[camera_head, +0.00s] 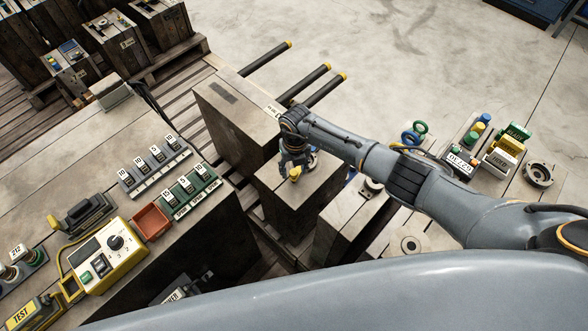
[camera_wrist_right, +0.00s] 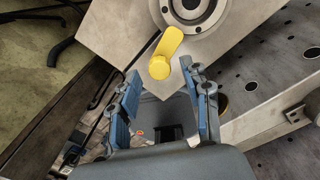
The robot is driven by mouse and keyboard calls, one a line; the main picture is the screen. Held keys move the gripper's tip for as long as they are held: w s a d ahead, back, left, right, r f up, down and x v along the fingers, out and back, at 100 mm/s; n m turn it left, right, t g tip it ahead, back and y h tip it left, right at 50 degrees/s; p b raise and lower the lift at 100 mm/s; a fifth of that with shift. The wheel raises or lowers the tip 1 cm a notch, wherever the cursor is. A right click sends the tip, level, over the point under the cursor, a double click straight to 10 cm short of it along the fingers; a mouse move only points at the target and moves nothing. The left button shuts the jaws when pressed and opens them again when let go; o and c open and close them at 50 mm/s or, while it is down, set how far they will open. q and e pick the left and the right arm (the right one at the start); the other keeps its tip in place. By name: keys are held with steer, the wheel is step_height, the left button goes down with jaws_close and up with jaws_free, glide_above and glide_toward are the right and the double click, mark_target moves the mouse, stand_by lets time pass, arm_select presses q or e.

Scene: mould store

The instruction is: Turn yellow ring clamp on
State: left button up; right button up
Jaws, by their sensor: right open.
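The yellow ring clamp's lever (camera_wrist_right: 167,50) shows in the right wrist view, attached at a round metal ring (camera_wrist_right: 196,14) on a block's top face. Its rounded knob end points down toward my right gripper (camera_wrist_right: 158,98). The blue-padded fingers are spread apart and empty, with the knob just beyond the gap between them. In the head view my right gripper (camera_head: 294,168) is over the top of a metal block (camera_head: 318,182), with a bit of the yellow lever (camera_head: 295,174) showing beside it. The ring is mostly hidden there by the gripper. My left gripper is not in view.
A taller block (camera_head: 237,112) stands just left of the clamp's block. A bench on the left holds a yellow control box (camera_head: 105,256) and a red tray (camera_head: 151,222). Blue and green rings (camera_head: 413,133) lie on the right bench. Black rods with yellow tips (camera_head: 310,84) stick out behind.

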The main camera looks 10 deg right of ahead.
steer(key=shift+f, duration=0.4)
steer(key=shift+c, duration=0.4)
jaws_close()
steer(key=shift+n+b, duration=0.45)
steer(key=shift+n, duration=0.05)
steer(key=shift+o, duration=0.4)
jaws_free()
